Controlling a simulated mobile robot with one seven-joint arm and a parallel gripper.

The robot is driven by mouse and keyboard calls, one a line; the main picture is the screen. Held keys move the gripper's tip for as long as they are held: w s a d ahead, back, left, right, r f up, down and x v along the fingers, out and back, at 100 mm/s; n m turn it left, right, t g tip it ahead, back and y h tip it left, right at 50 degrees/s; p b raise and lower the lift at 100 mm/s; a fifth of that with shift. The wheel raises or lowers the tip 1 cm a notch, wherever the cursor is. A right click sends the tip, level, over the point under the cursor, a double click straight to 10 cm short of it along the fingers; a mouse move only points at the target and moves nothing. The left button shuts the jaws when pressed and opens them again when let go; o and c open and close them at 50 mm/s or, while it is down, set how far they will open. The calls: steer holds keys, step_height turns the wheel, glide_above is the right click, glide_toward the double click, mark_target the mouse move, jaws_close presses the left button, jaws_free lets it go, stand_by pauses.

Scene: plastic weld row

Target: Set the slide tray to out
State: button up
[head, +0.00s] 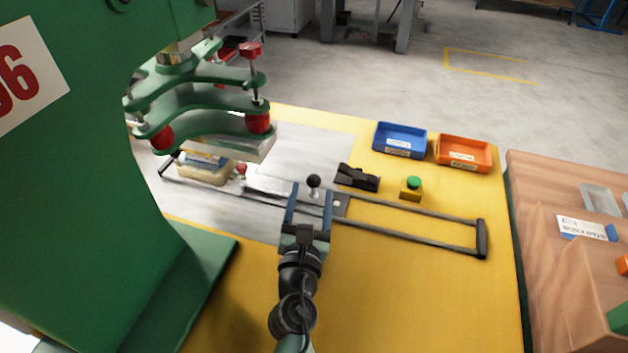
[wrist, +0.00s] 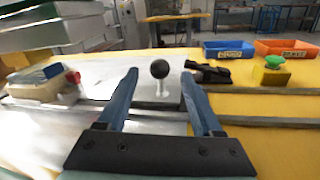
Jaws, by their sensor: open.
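The slide tray (head: 268,186) is a pale metal plate on two dark rails. Its left part lies at the green press, with a cream fixture (head: 203,174) below the press head. A black ball knob (head: 314,181) on a short pale stem stands at the tray's right part. It also shows in the wrist view (wrist: 160,69). My gripper (head: 311,190) is open, with its two blue fingers on either side of the knob as seen from the wrist. The fingers look clear of the knob, with gaps on both sides. How deep the knob sits between them is hard to tell.
The rails run right to a dark end bar (head: 481,239), and the space between them there is empty. Behind them are a black clamp-like piece (head: 357,177), a green button (head: 413,182), a blue bin (head: 400,139) and an orange bin (head: 464,153). The green press (head: 80,200) fills the left.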

mark_target(313, 187)
steer(key=shift+w+d+b, duration=0.15)
steer(key=shift+w+b, duration=0.05)
steer(key=shift+w, duration=0.95)
steer(key=shift+w+d+b, duration=0.15)
steer(key=shift+w, duration=1)
jaws_close()
